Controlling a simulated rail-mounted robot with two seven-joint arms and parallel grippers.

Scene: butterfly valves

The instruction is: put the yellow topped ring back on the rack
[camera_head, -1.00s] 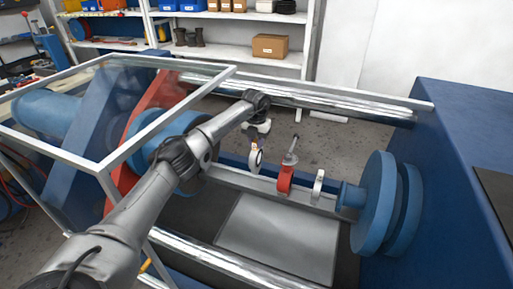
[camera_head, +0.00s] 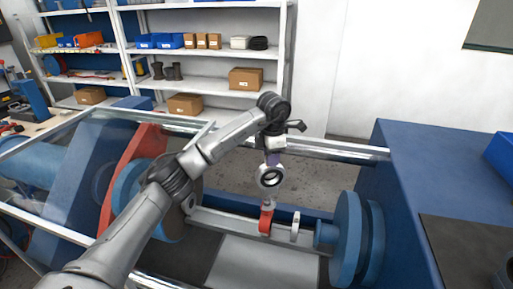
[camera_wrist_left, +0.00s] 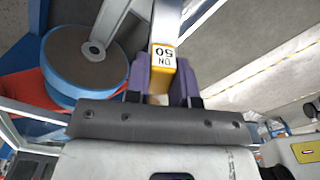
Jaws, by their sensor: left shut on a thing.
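My left gripper (camera_head: 272,158) is shut on the yellow-topped ring (camera_head: 270,187), which hangs below the fingers in the head view. In the left wrist view, its yellow top (camera_wrist_left: 162,47) carries a white "DN 50" label between the purple fingers of the gripper (camera_wrist_left: 163,82). The ring is upright and appears raised above the grey bar (camera_head: 220,219), which looks like the rack. A red valve body (camera_head: 266,220) and a small white ring (camera_head: 295,227) stand on this bar. The held ring overlaps the space above the red valve, hiding its handle. My right gripper is not seen.
Large blue discs (camera_head: 347,240) stand at the bar's right end. A polished rail (camera_head: 345,150) runs behind. A blue cabinet (camera_head: 420,165) is at the right. Shelves with boxes (camera_head: 245,78) stand at the back. Bare bar shows left of the red valve.

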